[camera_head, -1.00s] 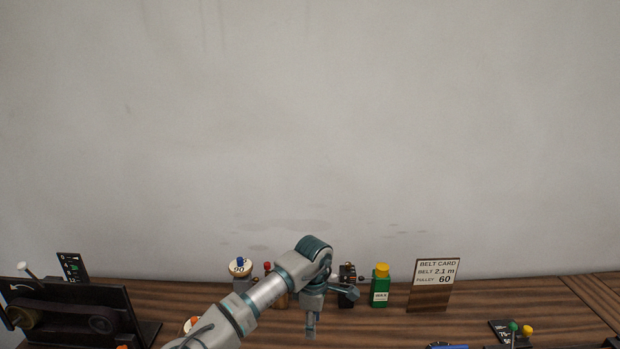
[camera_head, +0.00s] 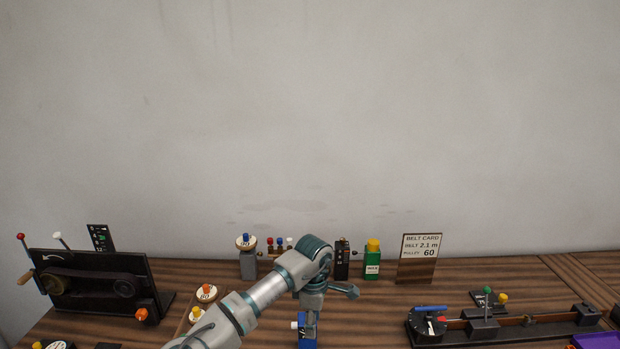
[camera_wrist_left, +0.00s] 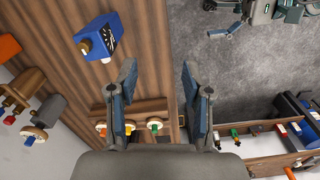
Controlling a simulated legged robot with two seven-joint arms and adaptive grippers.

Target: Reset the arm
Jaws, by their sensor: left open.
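My left arm comes in from the lower left of the head view, with a bent joint at the middle. Its gripper (camera_head: 310,318) hangs down over the bench. In the left wrist view the gripper's fingers (camera_wrist_left: 158,80) are apart with nothing between them. A blue box (camera_wrist_left: 96,38) with a white knob lies beyond the left finger in that view, apart from it. In the head view the blue box (camera_head: 306,341) is partly hidden behind the gripper. My right gripper is not in view.
A black belt stand (camera_head: 82,297) is at the left. A green bottle (camera_head: 372,265) and a belt card (camera_head: 417,268) stand along the wall. A long rail device (camera_head: 535,328) with a dial lies at the right. Small knobbed discs (camera_head: 206,293) lie near my arm. Bare wood shows right of centre.

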